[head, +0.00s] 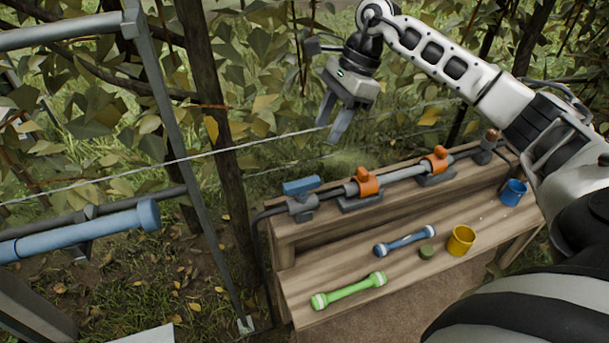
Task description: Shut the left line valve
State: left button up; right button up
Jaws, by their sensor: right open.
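A pipe line (405,172) runs along the raised back shelf of the wooden bench. At its left end sits a valve with a blue lever handle (300,185). To its right are two orange-topped fittings, a left one (367,182) and a right one (437,159). I cannot tell from the picture which of these is the left line valve. A faint pale haze hangs just behind the left orange fitting. My right gripper (334,122) is open and empty, fingers pointing down, above and behind the pipe, apart from it. My left gripper is out of view.
On the lower bench (310,282) lie a green rod (348,290), a blue rod (405,241), a green disc (426,252), a yellow cup (461,240) and a blue cup (513,192). A wire (250,143) crosses near the right gripper. A grey post (180,150) stands left.

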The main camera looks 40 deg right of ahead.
aim_at(302, 182)
jog(key=x, duration=1.3)
jog(key=shift+a+f+p, duration=0.15)
jog(key=shift+a+p, duration=0.05)
jog(key=shift+p, duration=0.2)
jog(key=shift+c, duration=0.3)
grip_shut()
